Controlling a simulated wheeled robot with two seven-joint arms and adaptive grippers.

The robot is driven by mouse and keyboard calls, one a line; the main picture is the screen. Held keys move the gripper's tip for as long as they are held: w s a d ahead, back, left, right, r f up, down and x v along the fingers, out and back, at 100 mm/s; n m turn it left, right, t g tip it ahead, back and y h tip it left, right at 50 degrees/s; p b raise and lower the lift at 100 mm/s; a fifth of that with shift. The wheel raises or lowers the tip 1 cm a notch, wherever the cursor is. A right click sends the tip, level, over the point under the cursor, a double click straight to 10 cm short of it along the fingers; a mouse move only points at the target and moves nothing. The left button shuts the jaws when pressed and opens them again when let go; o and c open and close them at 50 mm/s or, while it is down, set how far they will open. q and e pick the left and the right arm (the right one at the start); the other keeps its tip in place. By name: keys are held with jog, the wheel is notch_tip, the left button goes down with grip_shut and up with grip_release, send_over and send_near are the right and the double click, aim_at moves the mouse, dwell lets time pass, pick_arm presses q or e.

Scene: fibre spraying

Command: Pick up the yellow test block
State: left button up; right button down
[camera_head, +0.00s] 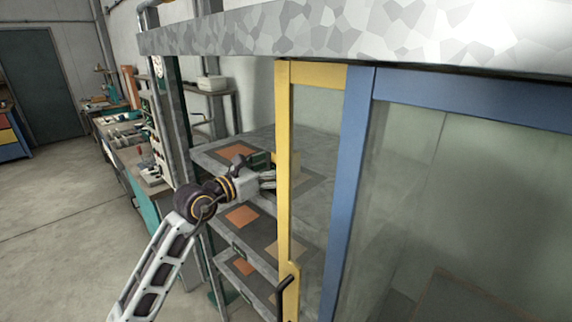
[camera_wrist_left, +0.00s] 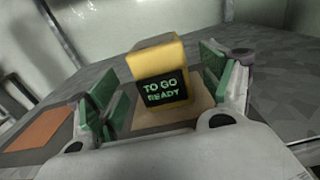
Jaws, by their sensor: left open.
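The yellow test block (camera_wrist_left: 158,60) stands upright on a tan square pad (camera_wrist_left: 194,104) in the left wrist view. Its front has a dark label reading "TO GO READY". My left gripper (camera_wrist_left: 160,88) is open, with its green-padded fingers on either side of the block and gaps still showing. In the head view my left gripper (camera_head: 268,172) reaches over the top shelf (camera_head: 215,151), partly behind the yellow door frame. The block is mostly hidden there by the gripper and frame. My right gripper is not in view.
The yellow door frame (camera_head: 284,150) and blue frame (camera_head: 345,190) stand close to the right of my left arm. Orange pads (camera_head: 242,216) mark the shelves. A grey slab (camera_head: 350,30) overhangs above. A cluttered bench (camera_head: 130,150) stands left; open floor (camera_head: 60,220) lies beyond my arm.

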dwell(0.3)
pick_arm(q)
jog(key=shift+p+x, duration=0.75)
jog(key=shift+x, duration=0.9)
jog(key=shift+f+x, duration=0.2)
jog(key=shift+x, duration=0.75)
jog(key=c, duration=1.5)
jog(key=shift+r, duration=0.2)
jog(key=shift+r+b, duration=0.55)
jog(key=shift+r, duration=4.3)
